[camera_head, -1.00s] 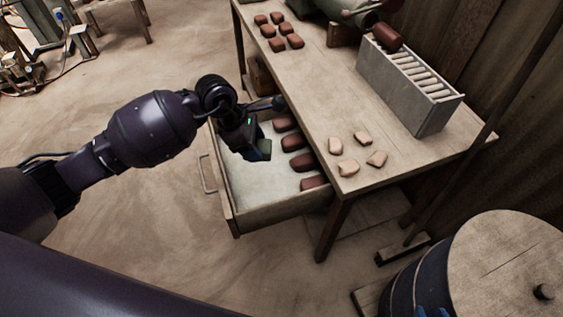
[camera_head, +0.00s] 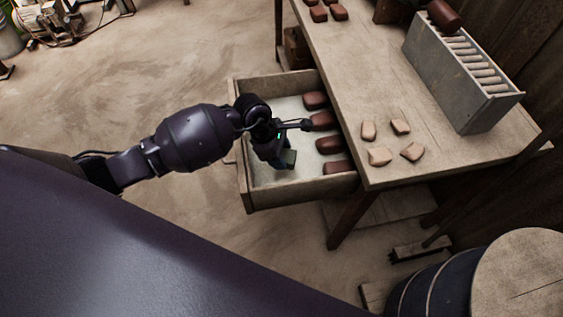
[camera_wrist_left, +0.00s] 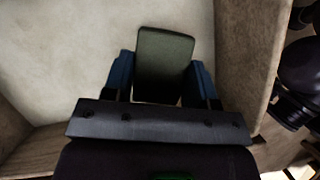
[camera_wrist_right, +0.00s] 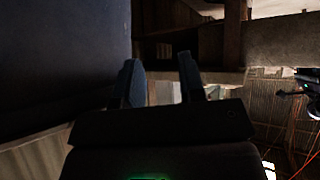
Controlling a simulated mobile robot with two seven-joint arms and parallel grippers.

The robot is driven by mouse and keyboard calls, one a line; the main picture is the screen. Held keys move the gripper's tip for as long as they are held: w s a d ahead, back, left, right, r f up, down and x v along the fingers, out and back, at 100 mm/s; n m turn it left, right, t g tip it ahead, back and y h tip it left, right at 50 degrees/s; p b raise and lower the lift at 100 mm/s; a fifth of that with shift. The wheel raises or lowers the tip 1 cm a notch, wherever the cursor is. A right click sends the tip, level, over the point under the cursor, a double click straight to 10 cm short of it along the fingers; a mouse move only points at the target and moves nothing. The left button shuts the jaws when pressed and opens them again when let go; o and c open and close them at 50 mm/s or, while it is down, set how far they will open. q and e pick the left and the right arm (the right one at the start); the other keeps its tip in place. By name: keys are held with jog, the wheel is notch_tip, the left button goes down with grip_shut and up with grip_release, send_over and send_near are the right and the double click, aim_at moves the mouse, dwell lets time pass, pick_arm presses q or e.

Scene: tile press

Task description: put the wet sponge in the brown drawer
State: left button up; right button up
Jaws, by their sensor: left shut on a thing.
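The brown drawer (camera_head: 300,192) stands open under the table, with a pale floor and several red-brown blocks along its table side. The wet sponge appears as a dark green block (camera_wrist_left: 165,62) in the left wrist view, between the blue fingers of my left gripper (camera_wrist_left: 162,80). My left gripper (camera_head: 286,160) is shut on it, inside the drawer's outline in the head view. The sponge (camera_head: 289,158) shows only in small part there. Whether it touches the drawer floor, I cannot tell. My right gripper (camera_wrist_right: 161,82) is open and empty in the right wrist view.
The wooden table (camera_head: 385,95) carries several pale pieces (camera_head: 380,156), more red-brown blocks (camera_head: 328,12) and a grey slotted rack (camera_head: 460,75). A barrel (camera_head: 520,275) stands at the lower right. The drawer's middle floor is clear.

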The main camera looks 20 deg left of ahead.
aim_at(281, 171)
pick_arm(q)
notch_tip(281, 171, down, 5)
jog(key=shift+s+r+b, duration=0.1)
jog(key=shift+s+b, duration=0.05)
jog(key=shift+b, duration=0.45)
jog(key=shift+f, duration=0.35)
jog(key=shift+r, duration=0.15)
jog(key=o, duration=0.8)
jog(key=shift+o, duration=0.2)
jog(key=shift+a+r, duration=0.1)
jog(key=shift+r, duration=0.1)
jog(key=w+p+v, duration=0.1)
jog(key=p+v, duration=0.2)
jog(key=v, duration=0.8)
jog(key=shift+s+r, duration=0.25)
jog(key=shift+s, duration=0.15)
jog(key=shift+a, duration=0.15)
